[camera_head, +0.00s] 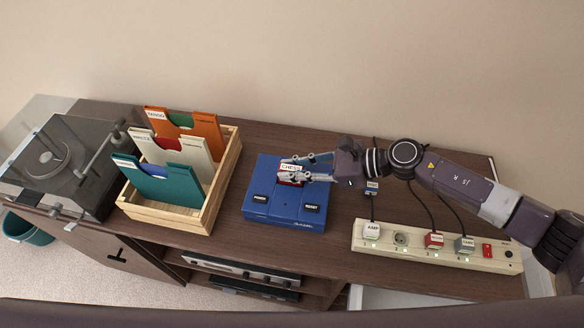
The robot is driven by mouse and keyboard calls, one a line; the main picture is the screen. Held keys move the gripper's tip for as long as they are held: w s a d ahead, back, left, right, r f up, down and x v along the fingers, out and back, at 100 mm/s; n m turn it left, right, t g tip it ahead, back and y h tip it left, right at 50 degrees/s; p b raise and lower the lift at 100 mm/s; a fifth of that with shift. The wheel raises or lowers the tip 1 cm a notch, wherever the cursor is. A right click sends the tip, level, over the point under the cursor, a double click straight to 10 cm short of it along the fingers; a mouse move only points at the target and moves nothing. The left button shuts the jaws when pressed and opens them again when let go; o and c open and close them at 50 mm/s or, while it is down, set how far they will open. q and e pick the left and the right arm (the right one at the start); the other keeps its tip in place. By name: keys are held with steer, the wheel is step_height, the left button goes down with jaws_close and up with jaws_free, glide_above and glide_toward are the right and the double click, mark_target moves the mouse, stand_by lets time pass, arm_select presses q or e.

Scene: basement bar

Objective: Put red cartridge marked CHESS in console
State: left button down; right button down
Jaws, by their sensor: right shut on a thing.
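The red cartridge (291,168) carries a white label reading CHESS. It is at the upper middle of the blue console (270,206), which lies on the dark wooden cabinet. My right gripper (290,171) is shut on the cartridge, with its fingers on both sides of it and its arm coming in from the right. The cartridge's lower part is partly hidden, so I cannot tell how deep it sits in the console's slot. The console has two black labelled buttons at its front. My left gripper is not in view.
A wooden crate (232,163) with orange, white and teal record sleeves stands left of the console. A turntable (50,165) is at the far left. A power strip (398,262) with several plugs and cords lies at the right. Cabinet top shows bare between crate and console.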

steer(key=shift+f+b, duration=0.3)
steer(key=shift+b, duration=0.15)
stand_by(0.4)
stand_by(0.3)
steer(key=c, duration=1.7)
jaws_free()
steer(key=shift+c, duration=0.2)
steer(key=v, duration=1.2)
